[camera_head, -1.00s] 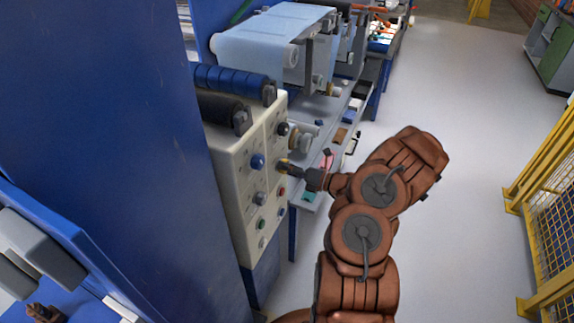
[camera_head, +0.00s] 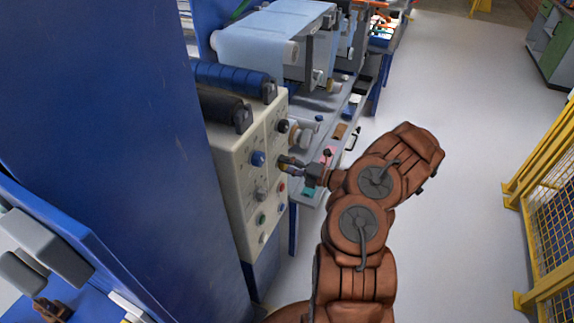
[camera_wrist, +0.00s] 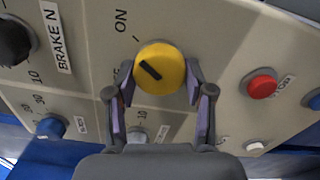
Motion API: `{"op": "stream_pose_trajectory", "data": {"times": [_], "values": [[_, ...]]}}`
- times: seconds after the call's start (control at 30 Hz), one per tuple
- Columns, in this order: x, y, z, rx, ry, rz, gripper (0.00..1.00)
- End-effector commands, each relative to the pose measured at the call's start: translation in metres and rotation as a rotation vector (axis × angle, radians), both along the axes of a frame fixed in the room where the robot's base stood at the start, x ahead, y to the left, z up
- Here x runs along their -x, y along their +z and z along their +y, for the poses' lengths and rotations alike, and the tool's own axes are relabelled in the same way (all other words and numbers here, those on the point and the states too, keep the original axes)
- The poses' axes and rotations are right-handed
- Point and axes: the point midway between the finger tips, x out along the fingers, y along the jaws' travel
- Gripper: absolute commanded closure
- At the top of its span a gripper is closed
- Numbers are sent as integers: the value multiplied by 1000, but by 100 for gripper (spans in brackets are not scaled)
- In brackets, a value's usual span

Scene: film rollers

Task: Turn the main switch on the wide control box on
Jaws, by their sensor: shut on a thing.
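The wide control box (camera_head: 232,168) is a cream panel with several knobs and buttons, left of my arm in the head view. Its main switch is a round yellow knob (camera_wrist: 160,68) with a black pointer line, clear in the wrist view. The line slants toward the upper left. The printed ON label (camera_wrist: 121,20) and a small tick lie above left of the knob; a second label at its left is partly covered. My gripper (camera_wrist: 160,84) is shut on the yellow knob, one finger on each side. In the head view my gripper (camera_head: 289,165) hides the knob.
A red button (camera_wrist: 262,86) sits right of the knob, and a black knob (camera_wrist: 14,42) marked BRAKE is at the left. Blue and black rollers (camera_head: 232,80) lie above the box. A yellow fence (camera_head: 545,190) stands at the right, with open floor between.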

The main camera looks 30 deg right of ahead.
Motion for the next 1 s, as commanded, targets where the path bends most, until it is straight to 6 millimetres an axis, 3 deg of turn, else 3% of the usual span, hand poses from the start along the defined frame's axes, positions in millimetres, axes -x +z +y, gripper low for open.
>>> {"op": "stream_pose_trajectory", "data": {"times": [0.1, 0.13, 0.37, 0.77, 1.0], "values": [[0, 0, 0, -1, 0, 1, 82], [0, 0, 0, -1, 0, 1, 45], [0, 0, 0, 0, 0, 0, 22], [4, 0, -3, 1, -1, -1, 22], [32, 0, -21, 2, -4, 0, 22]]}}
